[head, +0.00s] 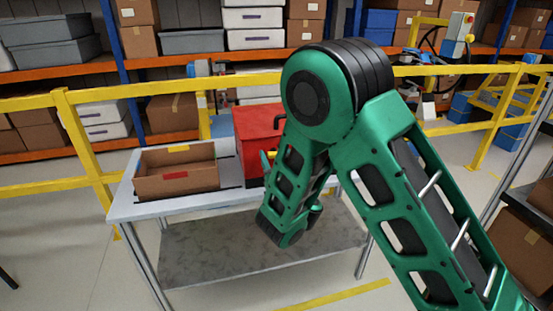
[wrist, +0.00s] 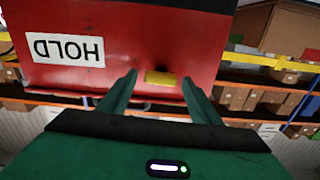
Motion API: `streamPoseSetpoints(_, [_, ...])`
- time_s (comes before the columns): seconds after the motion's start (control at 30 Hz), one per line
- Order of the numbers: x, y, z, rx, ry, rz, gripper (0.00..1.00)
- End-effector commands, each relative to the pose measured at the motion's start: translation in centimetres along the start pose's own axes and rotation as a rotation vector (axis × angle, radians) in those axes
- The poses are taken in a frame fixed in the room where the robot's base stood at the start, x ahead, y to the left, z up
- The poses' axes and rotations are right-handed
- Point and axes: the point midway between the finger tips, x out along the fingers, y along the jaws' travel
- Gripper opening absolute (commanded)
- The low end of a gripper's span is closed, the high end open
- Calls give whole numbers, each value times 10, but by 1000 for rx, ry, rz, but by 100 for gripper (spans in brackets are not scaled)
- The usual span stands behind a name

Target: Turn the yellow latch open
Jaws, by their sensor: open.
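The red box (head: 254,138) stands on the table, partly hidden behind my green arm in the head view. In the wrist view the red box face (wrist: 120,55) fills the upper part, with an upside-down white HOLD label (wrist: 66,50). The yellow latch (wrist: 160,78) is a short bar lying crosswise near the lower edge of that face. My gripper (wrist: 159,77) is open, one finger on each side of the latch, with a gap on both sides. I cannot tell how deep the fingertips reach.
An open brown carton (head: 177,182) stands on the table (head: 215,199) left of the red box. A yellow rail (head: 30,103) runs behind the table, with loaded shelves beyond. A grey lower shelf (head: 220,250) lies under the tabletop.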

Motion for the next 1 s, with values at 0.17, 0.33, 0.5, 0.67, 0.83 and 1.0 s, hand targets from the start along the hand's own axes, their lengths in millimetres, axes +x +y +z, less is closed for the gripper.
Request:
streamPoseSetpoints(0.17, [0, 0, 0, 0, 0, 0, 58])
streamPoseSetpoints(0.33, [0, 0, 0, 0, 0, 0, 34])
streamPoseSetpoints(0.5, [0, 0, 0, -1, -1, 0, 17])
streamPoseSetpoints(0.67, [0, 0, 1, -44, -1, 1, 17])
streamPoseSetpoints(0.83, [0, 0, 1, -62, -1, 1, 17])
streamPoseSetpoints(1.0, [0, 1, 1, -63, -1, 1, 53])
